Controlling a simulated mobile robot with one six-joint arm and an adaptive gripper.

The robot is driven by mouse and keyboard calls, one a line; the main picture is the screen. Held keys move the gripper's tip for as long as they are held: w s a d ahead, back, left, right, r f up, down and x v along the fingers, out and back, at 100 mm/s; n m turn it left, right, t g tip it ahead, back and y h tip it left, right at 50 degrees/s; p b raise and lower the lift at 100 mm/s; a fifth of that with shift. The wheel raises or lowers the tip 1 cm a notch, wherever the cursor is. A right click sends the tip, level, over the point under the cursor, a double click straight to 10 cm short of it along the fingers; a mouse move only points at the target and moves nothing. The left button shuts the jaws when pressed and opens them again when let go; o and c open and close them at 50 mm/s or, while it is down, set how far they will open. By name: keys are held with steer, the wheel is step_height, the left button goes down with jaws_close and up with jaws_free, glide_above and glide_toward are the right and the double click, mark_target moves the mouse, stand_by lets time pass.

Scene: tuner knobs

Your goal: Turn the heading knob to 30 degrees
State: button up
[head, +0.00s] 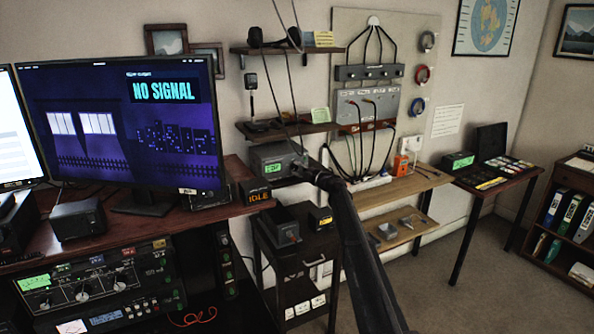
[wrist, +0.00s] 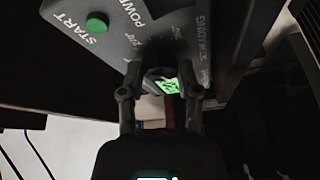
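In the wrist view the grey panel (wrist: 120,45) carries the word HEADING, a green START button (wrist: 97,22) and a POWER label. The knob (wrist: 156,76) looks like a dark round shape between the fingertips of my gripper (wrist: 161,82). The fingers stand apart on either side, with gaps seeming to remain. A small lit green readout (wrist: 167,87) shows between them; its digits are unclear.
A large monitor (head: 120,125) stands left of the box. A small IDLE display (head: 258,195) is just below it. A black cart (head: 300,270) stands below, and shelves (head: 290,129) with cables hang above. A wooden bench (head: 400,187) lies to the right; open floor is beyond.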

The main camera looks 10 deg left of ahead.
steer(key=o, duration=0.4)
steer(key=shift+f, duration=0.1)
